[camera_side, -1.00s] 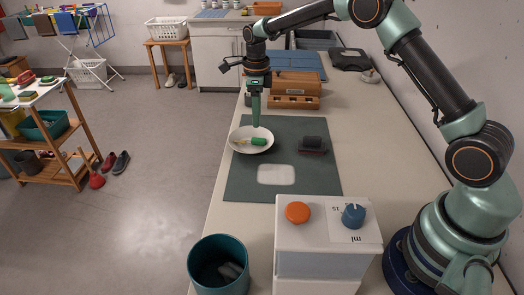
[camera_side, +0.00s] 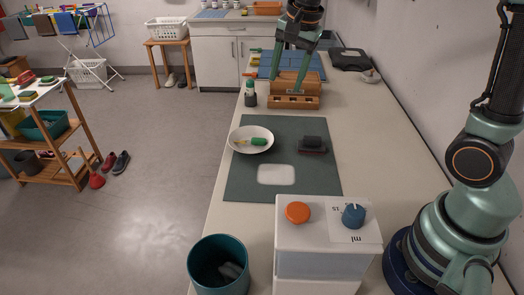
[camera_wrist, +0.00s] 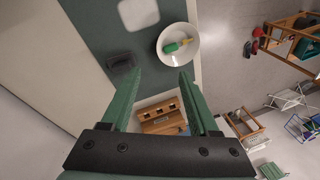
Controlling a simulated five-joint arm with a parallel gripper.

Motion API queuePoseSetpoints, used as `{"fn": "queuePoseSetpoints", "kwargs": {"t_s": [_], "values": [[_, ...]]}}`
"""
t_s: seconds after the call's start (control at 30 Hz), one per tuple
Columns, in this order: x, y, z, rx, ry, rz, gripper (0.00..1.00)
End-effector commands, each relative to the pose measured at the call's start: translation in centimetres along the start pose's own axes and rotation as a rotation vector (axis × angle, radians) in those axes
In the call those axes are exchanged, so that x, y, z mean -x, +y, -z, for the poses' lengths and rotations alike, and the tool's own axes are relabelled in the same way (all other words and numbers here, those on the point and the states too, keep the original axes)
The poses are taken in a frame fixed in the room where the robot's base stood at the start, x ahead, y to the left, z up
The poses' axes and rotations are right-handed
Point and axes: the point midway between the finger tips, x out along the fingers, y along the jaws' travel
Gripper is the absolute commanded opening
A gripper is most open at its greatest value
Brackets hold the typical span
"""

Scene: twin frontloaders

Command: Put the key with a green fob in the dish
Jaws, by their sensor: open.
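A white dish (camera_side: 233,145) rests on the dark green mat, left of centre in the side view. A small item with a green end and a yellow end (camera_side: 256,141) lies in it, likely the key with the green fob, though its shape is too small to be sure. The dish (camera_wrist: 163,50) and the item (camera_wrist: 172,48) also show at the top of the wrist view. My gripper (camera_side: 287,85) is open, pointing down over the wooden box behind the mat, well apart from the dish. In the wrist view my gripper (camera_wrist: 160,70) has nothing between its fingers.
A wooden box (camera_side: 294,101) stands behind the mat, with a small green and dark upright item (camera_side: 250,94) on its left. A dark block (camera_side: 313,145) and a pale patch (camera_side: 276,174) are on the mat (camera_side: 240,185). A white box (camera_side: 329,240) and a teal bin (camera_side: 217,250) stand in front.

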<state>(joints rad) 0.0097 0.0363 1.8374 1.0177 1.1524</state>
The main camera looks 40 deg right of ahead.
Motion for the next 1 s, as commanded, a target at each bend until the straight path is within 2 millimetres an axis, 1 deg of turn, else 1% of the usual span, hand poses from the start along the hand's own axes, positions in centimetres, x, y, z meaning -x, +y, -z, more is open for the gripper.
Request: {"fn": "queuePoseSetpoints", "kwargs": {"t_s": [0.03, 0.2, 0.33, 0.5, 0.6, 0.7, 1.0], "values": [[1.1, 1.1, -0.5, 0.095, 0.011, 0.024, 0.61], [3.3, 4.5, -2.2, 0.429, 0.057, 0.08, 0.61], [4.1, 7.2, -3.4, 0.683, 0.103, 0.112, 0.61], [4.2, 10.2, -4.8, 0.962, 0.166, 0.136, 0.61], [4.0, 11.2, -5.3, 1.07, 0.193, 0.142, 0.61], [3.9, 11.8, -5.5, 1.133, 0.208, 0.143, 0.61], [3.8, 12.0, -5.6, 1.158, 0.212, 0.142, 0.61]]}}
